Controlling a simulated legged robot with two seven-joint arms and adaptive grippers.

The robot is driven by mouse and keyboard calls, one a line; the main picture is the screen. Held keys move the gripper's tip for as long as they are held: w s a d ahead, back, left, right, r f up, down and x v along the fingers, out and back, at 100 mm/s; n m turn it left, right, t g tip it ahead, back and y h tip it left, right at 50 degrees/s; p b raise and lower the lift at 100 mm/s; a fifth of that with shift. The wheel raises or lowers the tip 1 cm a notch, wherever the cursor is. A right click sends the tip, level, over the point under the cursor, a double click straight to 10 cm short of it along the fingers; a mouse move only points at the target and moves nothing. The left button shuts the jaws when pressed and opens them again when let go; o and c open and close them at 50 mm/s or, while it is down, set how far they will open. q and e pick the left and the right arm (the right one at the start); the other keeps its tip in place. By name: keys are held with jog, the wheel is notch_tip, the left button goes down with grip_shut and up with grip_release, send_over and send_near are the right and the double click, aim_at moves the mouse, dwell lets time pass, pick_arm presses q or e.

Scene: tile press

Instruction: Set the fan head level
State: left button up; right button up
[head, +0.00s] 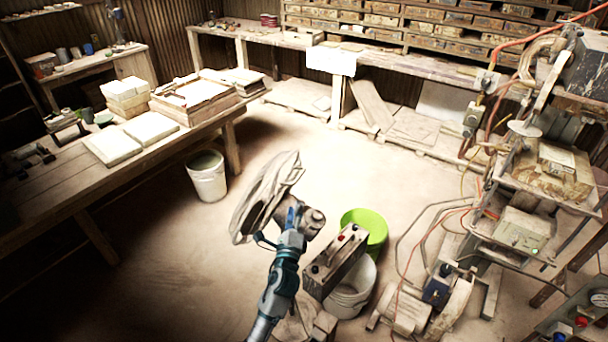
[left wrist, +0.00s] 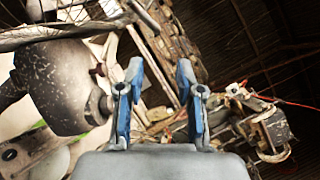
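The fan head has a round wire cage (head: 262,196) in the middle of the head view, with a dusty dark motor housing (head: 313,221) at its right. The cage stands steeply on edge and looks tilted. My left gripper (head: 292,215) overlaps the fan head in the head view. In the left wrist view the gripper's blue fingers (left wrist: 157,82) stand apart with nothing between them. The motor housing (left wrist: 58,86) is left of the fingers, and the cage edge (left wrist: 65,38) crosses above. I cannot tell whether a finger touches the fan. My right gripper does not show.
A control box with a red button (head: 335,262), a green tub (head: 364,230) and a white bucket (head: 352,290) stand close right of my left arm. The tile press (head: 540,180) with loose hoses is at the right. Open floor (head: 170,255) lies left.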

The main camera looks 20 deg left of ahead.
aim_at(300, 175)
pick_arm(q)
jog(key=x, duration=1.3)
jog(key=shift+a+f, duration=0.2)
jog(key=shift+f, duration=0.05)
jog(key=shift+w+d+r+b, duration=0.15)
jog(key=shift+w+b, duration=0.15)
jog(key=shift+w, duration=0.35)
jog(key=shift+s+a, duration=0.1)
jog(key=shift+a, duration=0.2)
grip_shut()
